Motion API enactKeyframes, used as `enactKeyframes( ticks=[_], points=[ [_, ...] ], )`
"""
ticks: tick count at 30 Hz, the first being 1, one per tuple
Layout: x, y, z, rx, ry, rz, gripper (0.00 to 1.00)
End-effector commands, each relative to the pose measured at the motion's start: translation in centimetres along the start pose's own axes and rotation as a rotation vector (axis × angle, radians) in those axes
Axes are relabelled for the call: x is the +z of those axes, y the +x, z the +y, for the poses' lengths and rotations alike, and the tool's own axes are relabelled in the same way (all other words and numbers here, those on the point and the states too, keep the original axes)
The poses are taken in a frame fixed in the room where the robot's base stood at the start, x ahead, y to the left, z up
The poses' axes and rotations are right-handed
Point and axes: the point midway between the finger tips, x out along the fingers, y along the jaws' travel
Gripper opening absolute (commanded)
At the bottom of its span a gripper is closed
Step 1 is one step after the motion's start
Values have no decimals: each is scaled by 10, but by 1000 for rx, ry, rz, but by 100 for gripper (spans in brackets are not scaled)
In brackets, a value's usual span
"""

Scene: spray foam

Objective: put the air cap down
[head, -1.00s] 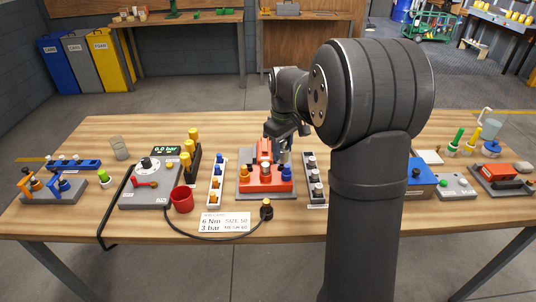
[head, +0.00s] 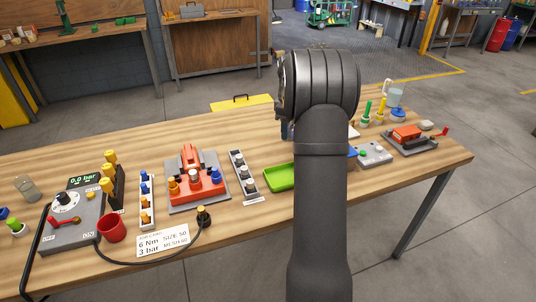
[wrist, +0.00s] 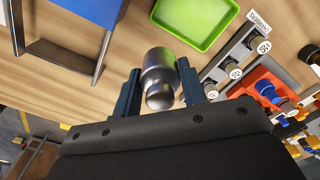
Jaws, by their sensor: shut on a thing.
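The air cap (wrist: 158,75) is a grey metal piece with a rounded end, seen in the wrist view. My gripper (wrist: 160,88) is shut on it, with one dark blue finger on each side. The cap is held above the table, apart from the green tray (wrist: 195,22) that lies beyond it in the wrist view. The green tray (head: 279,178) also shows in the head view, partly hidden by my arm.
A rack (head: 244,176) of grey pieces with number labels stands left of the tray, beside the red fixture (head: 190,170).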

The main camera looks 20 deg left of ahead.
Motion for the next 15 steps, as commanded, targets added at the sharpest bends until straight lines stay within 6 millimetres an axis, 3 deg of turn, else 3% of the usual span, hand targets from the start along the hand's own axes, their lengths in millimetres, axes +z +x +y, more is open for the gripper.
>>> enactKeyframes(
  ticks=[3, 7, 11, 15],
  points=[
    [21, 10, 24, -1, 4, 0, 16],
    [28, 16, 35, 0, 0, 0, 16],
    [12, 27, 37, -1, -4, 0, 16],
    [-21, 48, 37, -2, -4, -1, 16]
  ],
)
